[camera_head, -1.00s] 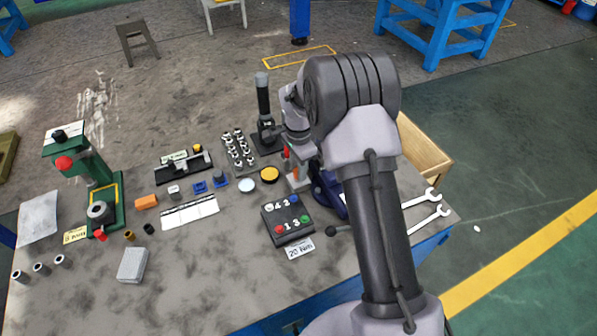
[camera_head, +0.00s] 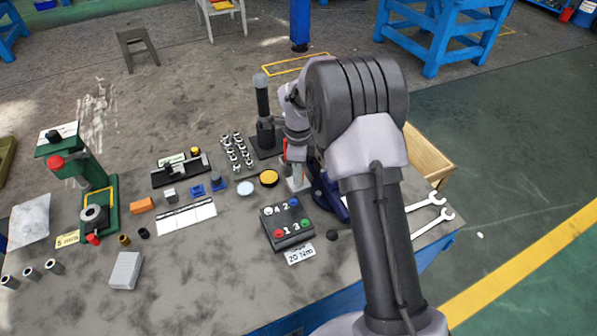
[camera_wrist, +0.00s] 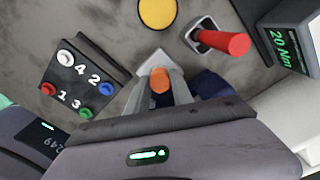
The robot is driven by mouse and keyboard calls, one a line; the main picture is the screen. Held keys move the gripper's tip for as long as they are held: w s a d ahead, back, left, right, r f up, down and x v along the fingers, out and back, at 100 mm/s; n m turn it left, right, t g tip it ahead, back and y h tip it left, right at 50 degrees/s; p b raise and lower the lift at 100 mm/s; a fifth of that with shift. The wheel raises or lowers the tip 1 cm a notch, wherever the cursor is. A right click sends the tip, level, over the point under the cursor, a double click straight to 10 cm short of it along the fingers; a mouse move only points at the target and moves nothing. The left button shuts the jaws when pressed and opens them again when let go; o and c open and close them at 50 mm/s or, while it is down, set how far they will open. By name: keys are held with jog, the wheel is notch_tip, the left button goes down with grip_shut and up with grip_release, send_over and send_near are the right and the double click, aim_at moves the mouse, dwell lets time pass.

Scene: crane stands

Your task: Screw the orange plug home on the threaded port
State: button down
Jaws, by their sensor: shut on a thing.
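In the wrist view, the orange plug (camera_wrist: 160,80) sits between the fingertips of my gripper (camera_wrist: 159,77), which is shut on it. Only the plug's rounded end shows. The threaded port is hidden, so I cannot tell how the plug sits on it. In the head view my gripper (camera_head: 297,162) is low over the right part of the bench, largely hidden by my own arm. The plug cannot be made out clearly there.
Close by stand a red handle (camera_wrist: 225,42), a "20 Nm" display (camera_wrist: 290,38), a yellow disc (camera_wrist: 158,14) and a numbered button box (camera_wrist: 82,78). A black upright tool (camera_head: 264,105), a green press (camera_head: 95,190) and wrenches (camera_head: 425,205) are farther off.

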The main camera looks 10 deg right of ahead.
jog(key=m, duration=0.3)
jog(key=shift+m, duration=0.3)
jog(key=m, duration=0.5)
jog(key=c, duration=1)
grip_release()
jog(key=shift+c, duration=0.2)
jog(key=shift+c, duration=0.7)
